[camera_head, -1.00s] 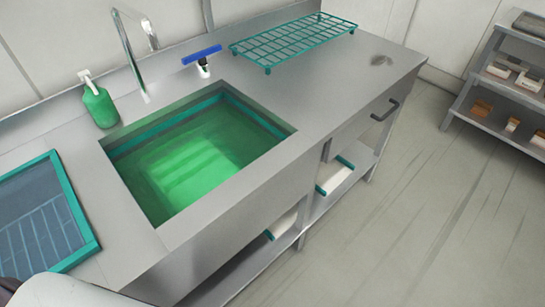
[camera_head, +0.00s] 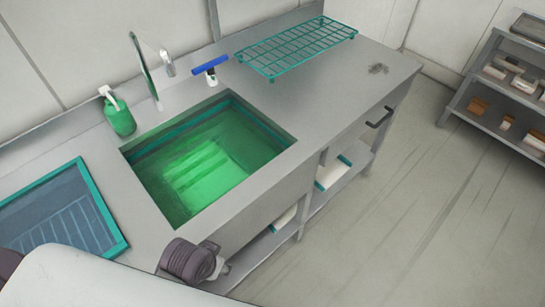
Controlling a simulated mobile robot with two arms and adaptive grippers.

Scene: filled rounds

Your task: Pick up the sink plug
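I cannot make out a sink plug for certain. The sink basin (camera_head: 133,160) holds green-tinted water with pale stripes showing in it, and no plug can be told apart there. A small dark grey item (camera_head: 378,69) lies flat on the counter at the right; it is too small and blurred to identify. My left arm reaches in from the lower left. Its dark wrist end, with a small pale part (camera_head: 216,264), is over the counter's front edge near the sink's front corner. No fingers show clearly and it touches no item visibly. My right gripper is out of view.
A faucet (camera_head: 147,75), a green soap bottle (camera_head: 119,118) and a blue-headed squeegee-like tool (camera_head: 210,68) stand behind the sink. A teal wire rack (camera_head: 297,47) is at the back right, a teal-rimmed tray (camera_head: 104,212) at the left. The right counter is mostly clear.

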